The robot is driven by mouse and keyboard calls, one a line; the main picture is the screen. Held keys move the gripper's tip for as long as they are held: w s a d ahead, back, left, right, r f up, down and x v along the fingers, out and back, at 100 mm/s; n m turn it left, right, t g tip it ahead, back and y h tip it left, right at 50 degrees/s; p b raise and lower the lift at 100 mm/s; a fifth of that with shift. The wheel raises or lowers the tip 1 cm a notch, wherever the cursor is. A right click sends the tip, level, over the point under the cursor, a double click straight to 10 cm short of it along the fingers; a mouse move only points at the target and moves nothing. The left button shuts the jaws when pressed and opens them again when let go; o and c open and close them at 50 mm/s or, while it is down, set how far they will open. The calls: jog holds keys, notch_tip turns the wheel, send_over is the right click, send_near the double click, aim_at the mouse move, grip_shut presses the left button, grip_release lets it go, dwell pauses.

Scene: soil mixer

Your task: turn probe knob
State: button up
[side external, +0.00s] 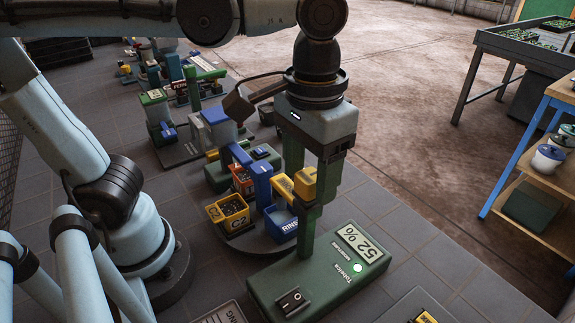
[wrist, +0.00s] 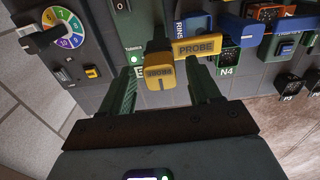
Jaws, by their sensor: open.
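The yellow probe knob (wrist: 160,70) shows in the wrist view between my two green fingers, with a gap on each side. It sits at the end of a yellow bar marked PROBE (wrist: 197,47), which joins a blue arm. In the side external view the knob (side external: 305,182) is at finger height, beside the blue post (side external: 263,186). My gripper (side external: 315,222) points down and is open, its fingers astride the knob; it also shows in the wrist view (wrist: 161,66). Whether a finger touches the knob is hard to tell.
A green moisture meter (side external: 325,270) reading 52% stands just below my fingers. A yellow C2 bin (side external: 228,212) and a blue RINSE cup (side external: 281,224) stand close to the left. A wooden-topped shelf (side external: 545,165) is at far right. Open floor lies to the right.

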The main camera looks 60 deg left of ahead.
aim_at(310, 176)
notch_tip(310, 176, up, 12)
dwell(0.6)
jog(key=w+a+f+t, duration=0.2)
jog(key=a+f+t, duration=0.1)
jog(key=a+f, duration=0.4)
jog(key=w+a+f+t, duration=0.3)
jog(key=a+f, duration=0.3)
jog(key=f, duration=0.5)
jog(key=shift+a+t, duration=0.4)
jog(key=shift+t, duration=0.1)
jog(key=shift+f, duration=0.1)
